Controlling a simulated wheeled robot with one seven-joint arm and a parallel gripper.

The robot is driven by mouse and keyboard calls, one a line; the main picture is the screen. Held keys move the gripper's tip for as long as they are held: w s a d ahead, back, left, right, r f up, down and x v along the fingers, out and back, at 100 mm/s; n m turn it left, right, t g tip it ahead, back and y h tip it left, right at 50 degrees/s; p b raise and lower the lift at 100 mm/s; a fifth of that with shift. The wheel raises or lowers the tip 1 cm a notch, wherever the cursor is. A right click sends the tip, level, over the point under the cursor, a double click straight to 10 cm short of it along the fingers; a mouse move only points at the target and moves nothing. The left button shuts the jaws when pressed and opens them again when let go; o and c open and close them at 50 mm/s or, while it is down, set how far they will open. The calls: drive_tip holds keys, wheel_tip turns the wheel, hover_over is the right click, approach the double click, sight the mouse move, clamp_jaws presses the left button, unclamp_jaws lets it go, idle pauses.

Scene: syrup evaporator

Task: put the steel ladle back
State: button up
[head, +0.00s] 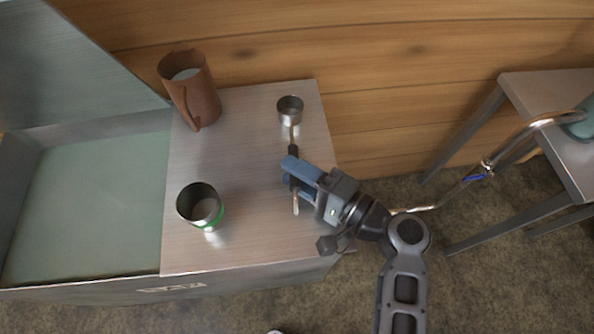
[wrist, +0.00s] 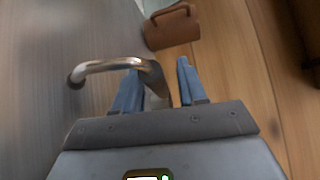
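The steel ladle (head: 290,109) has its small round cup toward the back of the grey metal top. Its handle runs toward the front through a dark section to a bare steel end. My gripper (head: 292,178) is at the handle from the right, with its two blue fingers apart. In the wrist view the handle's hooked steel end (wrist: 110,65) crosses in front of the left finger and bends down between the fingers (wrist: 158,85). A gap shows beside the right finger. The fingers partly hide the handle. I cannot tell whether the ladle is resting or raised.
A brown mug (head: 203,101) stands at the back left; it also shows in the wrist view (wrist: 172,30). A steel cup with a green band (head: 206,212) stands front left. An open pan (head: 85,200) lies further left. A side table (head: 550,85) and bent metal tube (head: 530,128) are right.

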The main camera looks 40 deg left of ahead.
drive_tip(key=shift+o, duration=1.1)
drive_tip(key=shift+d, duration=0.15)
drive_tip(key=d, duration=0.5)
drive_tip(key=w+d+b, duration=0.1)
drive_tip(key=d, duration=0.1)
drive_tip(key=shift+d+r, duration=0.2)
drive_tip(key=shift+d, duration=0.05)
